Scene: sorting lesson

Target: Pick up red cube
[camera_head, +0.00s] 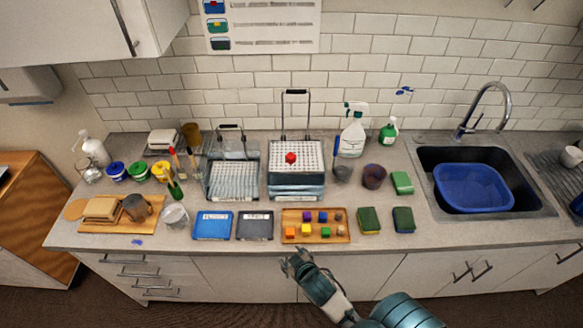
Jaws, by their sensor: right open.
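A small red cube (291,158) sits on top of the white gridded rack (310,185) near the back middle of the counter. My right gripper (297,261) is open and empty at the front edge of the counter, below the wooden tray (342,238). It is well apart from the red cube, which stands farther back. The tray holds several small cubes in orange, yellow, purple and blue, and some darker pieces. My left gripper does not show.
A blue bin (212,232) and a dark grey bin (255,232) lie left of the tray. Sponges (369,220) lie to its right. A spray bottle (353,135) stands behind. A wire rack (233,190) is left of the gridded rack. The sink holds a blue basin (472,187).

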